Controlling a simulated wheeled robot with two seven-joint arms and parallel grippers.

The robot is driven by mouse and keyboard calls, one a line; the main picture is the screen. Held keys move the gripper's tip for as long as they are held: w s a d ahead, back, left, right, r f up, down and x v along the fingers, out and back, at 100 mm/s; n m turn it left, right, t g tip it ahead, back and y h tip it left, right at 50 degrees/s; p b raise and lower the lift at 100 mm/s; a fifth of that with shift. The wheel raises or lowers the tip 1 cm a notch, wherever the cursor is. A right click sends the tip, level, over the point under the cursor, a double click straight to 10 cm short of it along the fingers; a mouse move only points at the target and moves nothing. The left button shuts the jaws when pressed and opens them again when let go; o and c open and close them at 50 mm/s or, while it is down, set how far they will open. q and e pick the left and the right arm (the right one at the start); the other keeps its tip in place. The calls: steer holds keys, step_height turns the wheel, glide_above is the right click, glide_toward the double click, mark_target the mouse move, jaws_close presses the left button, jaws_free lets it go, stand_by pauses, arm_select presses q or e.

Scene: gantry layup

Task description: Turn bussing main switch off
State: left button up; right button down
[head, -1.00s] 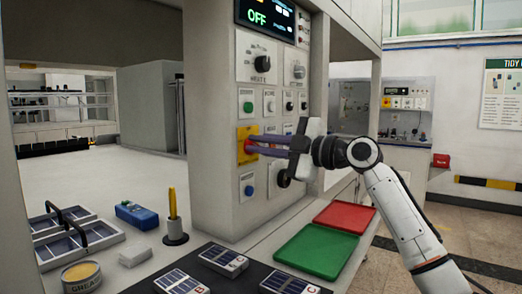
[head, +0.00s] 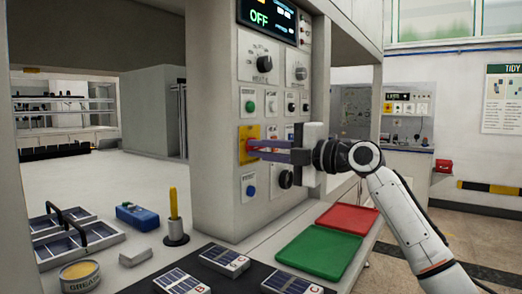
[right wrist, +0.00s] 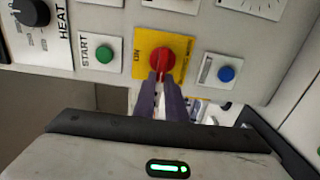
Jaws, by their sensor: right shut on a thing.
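The main switch is a red rotary knob on a yellow plate (head: 243,132) on the control panel. In the right wrist view the red knob (right wrist: 155,60) sits in the middle of its yellow plate (right wrist: 178,42). My right gripper (head: 252,149) reaches in from the right. Its purple fingers (right wrist: 160,84) are shut on the red knob. The fingertips hide part of the knob, so its exact setting is hard to read. My left gripper is not in view.
Close to the switch are a green START button (right wrist: 104,54), a blue button (right wrist: 226,73) and the HEAT dial (right wrist: 32,12). Green (head: 310,262) and red (head: 347,219) trays lie on the bench below my right arm.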

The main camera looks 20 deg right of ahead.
steer(key=shift+f, duration=0.1)
steer(key=c, duration=1.8)
jaws_free()
steer(key=b+v, duration=0.1)
steer(key=v, duration=0.9)
steer(key=shift+s+d, duration=0.15)
